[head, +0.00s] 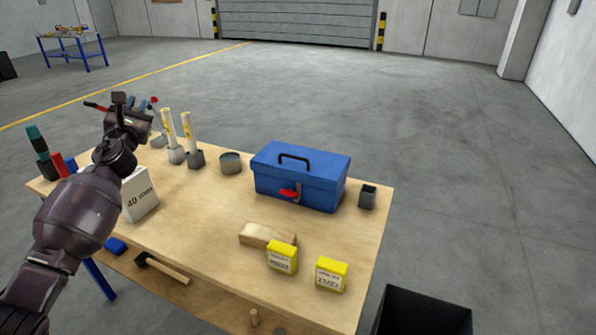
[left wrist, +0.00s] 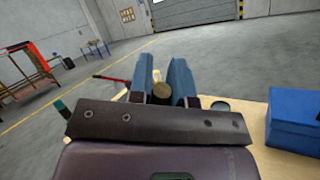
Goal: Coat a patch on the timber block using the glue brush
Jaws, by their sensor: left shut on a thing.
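The timber block (head: 259,231) lies on the workbench near its front edge, partly hidden by a yellow box. My left gripper (head: 139,103) is raised over the bench's back left corner, well away from the block. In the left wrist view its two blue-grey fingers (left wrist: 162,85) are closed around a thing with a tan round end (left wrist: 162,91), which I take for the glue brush. Most of the brush is hidden, and its bristles cannot be made out. A round grey tin (head: 231,163) stands on the bench to the right of the gripper. My right gripper is not in view.
A blue toolbox (head: 301,178) and a small dark cup (head: 367,197) stand on the right of the bench. Two pale tubes (head: 169,128) stand in holders near the gripper. Yellow boxes (head: 332,274) stand in front. A white box (head: 141,197) sits beside my left arm. The middle is clear.

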